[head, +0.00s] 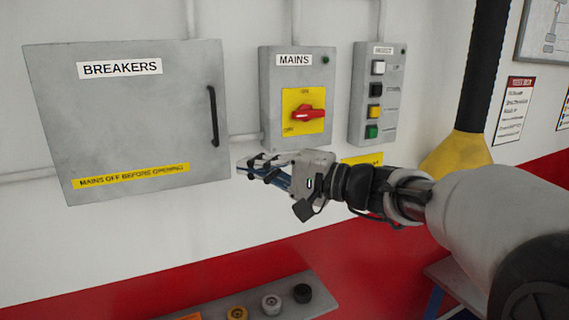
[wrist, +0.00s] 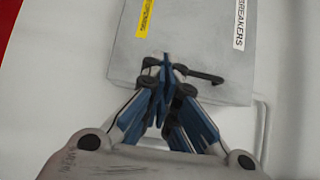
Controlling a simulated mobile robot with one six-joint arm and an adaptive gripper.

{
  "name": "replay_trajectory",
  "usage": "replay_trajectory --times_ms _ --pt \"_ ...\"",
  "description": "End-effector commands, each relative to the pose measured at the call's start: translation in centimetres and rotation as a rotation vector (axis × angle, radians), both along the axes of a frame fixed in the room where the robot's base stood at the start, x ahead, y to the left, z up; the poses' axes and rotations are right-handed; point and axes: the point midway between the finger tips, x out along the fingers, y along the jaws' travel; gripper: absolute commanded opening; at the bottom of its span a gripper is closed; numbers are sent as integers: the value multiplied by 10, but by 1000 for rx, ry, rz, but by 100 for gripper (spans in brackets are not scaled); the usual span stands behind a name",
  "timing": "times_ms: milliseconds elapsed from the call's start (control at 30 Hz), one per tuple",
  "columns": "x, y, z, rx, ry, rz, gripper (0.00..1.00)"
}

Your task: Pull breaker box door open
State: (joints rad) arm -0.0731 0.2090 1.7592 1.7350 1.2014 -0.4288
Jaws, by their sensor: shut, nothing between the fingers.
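The breaker box door (head: 135,125) is a grey panel labelled BREAKERS, with a yellow strip reading MAINS OFF BEFORE OPENING; it looks closed. Its black vertical bar handle (head: 213,116) is on the door's right side. My gripper (head: 243,167) is shut and empty, below and to the right of the handle in the head view. In the wrist view the box (wrist: 195,45) is turned sideways. There the closed fingertips (wrist: 163,62) overlap the handle (wrist: 200,75) in the picture; I cannot tell whether they touch it.
Right of the breaker box are the MAINS box (head: 270,120) with a red rotary switch (head: 308,114) and a button panel (head: 392,98). A shelf (head: 325,303) with several round knobs is below. A black and yellow post (head: 478,90) stands at right.

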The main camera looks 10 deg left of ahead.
Motion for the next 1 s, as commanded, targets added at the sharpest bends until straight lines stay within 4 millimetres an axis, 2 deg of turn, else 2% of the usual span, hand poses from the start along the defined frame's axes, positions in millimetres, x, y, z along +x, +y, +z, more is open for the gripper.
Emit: replay_trajectory --times_ms 100,200,400,1000 --pt "7 25 2 -1 1 4 0" --pt "-10 22 3 0 1 -1 0" --pt "-29 22 1 -1 0 0 0" --pt "-33 22 0 -1 0 -1 0"
